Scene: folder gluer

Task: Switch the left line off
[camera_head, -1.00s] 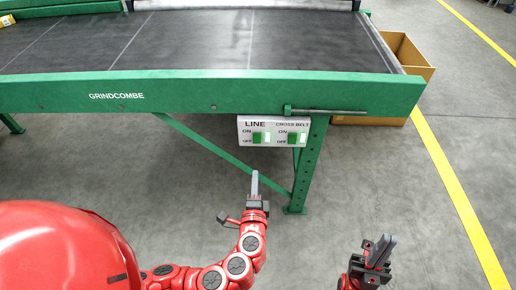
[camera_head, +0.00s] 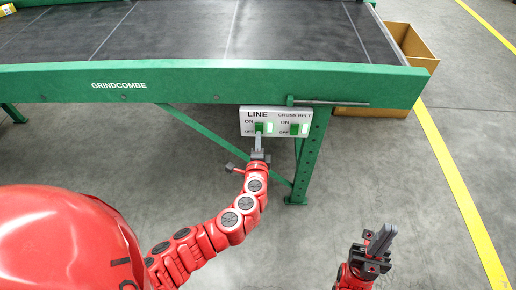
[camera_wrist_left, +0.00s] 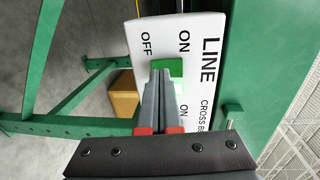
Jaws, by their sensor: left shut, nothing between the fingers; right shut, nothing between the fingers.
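The white control panel (camera_head: 275,112) hangs under the conveyor's front rail. Its left switch, marked LINE, is a green rocker (camera_head: 259,126) with a pale lit lamp (camera_head: 269,128) beside it. The CROSS BELT switch (camera_head: 294,129) is to its right. My left gripper (camera_head: 259,139) is shut and empty, its tips at the LINE switch. In the left wrist view the shut fingers (camera_wrist_left: 165,76) overlap part of the green LINE rocker (camera_wrist_left: 170,66); whether they touch it I cannot tell. My right gripper (camera_head: 381,238) is shut and empty, low at the right.
The green conveyor frame (camera_head: 180,82) with its dark belt (camera_head: 290,35) runs above the panel. A green leg (camera_head: 312,160) and a diagonal brace stand close to my left gripper. A cardboard box (camera_head: 412,45) is at the right.

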